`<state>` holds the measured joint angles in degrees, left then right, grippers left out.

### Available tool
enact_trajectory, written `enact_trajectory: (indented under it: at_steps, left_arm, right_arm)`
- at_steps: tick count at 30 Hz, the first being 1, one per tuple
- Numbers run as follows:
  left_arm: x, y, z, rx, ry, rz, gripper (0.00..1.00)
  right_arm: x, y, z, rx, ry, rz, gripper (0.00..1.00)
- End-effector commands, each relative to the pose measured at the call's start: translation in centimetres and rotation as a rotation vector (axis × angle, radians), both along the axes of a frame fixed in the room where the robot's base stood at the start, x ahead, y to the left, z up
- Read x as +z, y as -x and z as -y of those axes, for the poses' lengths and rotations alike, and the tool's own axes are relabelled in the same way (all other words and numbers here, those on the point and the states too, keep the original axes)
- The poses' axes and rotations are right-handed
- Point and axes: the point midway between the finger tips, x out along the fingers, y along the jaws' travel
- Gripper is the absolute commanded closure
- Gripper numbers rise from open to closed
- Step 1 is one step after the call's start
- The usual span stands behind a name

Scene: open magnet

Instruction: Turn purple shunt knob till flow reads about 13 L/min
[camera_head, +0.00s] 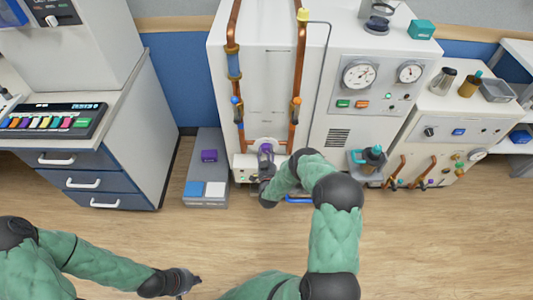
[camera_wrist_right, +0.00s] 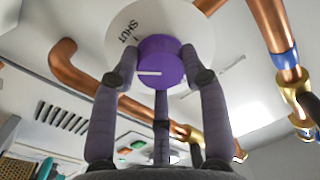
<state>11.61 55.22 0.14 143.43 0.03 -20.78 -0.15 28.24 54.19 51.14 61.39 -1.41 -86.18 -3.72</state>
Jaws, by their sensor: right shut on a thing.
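The purple shunt knob (camera_wrist_right: 160,60) shows large in the right wrist view, in front of a round white plate (camera_wrist_right: 128,22) marked "SHUT". A white pointer line lies across the knob, pointing to the left. My right gripper (camera_wrist_right: 160,75) is shut on the knob, one finger on each side. In the head view the knob (camera_head: 266,149) shows small at the bottom of the white cabinet, and my right gripper (camera_head: 267,168) is at it, partly hidden by my arm. My left gripper (camera_head: 188,283) is low over the floor, away from everything; its jaws are too small to read. I cannot make out a flow reading.
Copper pipes (camera_head: 298,70) run down the white cabinet (camera_head: 262,90) to the knob. Two round gauges (camera_head: 359,74) sit on the cabinet's right part. The wooden floor (camera_head: 150,235) in front is clear.

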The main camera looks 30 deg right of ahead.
Motion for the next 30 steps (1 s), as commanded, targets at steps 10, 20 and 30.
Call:
enact_trajectory:
  at_steps: [10,20,30]
  left_arm:
    - [-0.03,0.01,0.00,0.000,0.000,0.000,1.00]
    - [-0.03,0.00,0.00,0.000,0.000,0.000,1.00]
    - [-0.02,0.00,0.00,0.000,0.000,0.000,1.00]
  right_arm:
    - [-0.34,0.11,-0.24,0.004,0.066,-0.052,0.88]
    - [-0.29,0.10,-0.20,0.004,0.066,-0.050,0.32]
    - [-0.15,0.77,-0.48,0.002,0.068,-0.047,0.32]
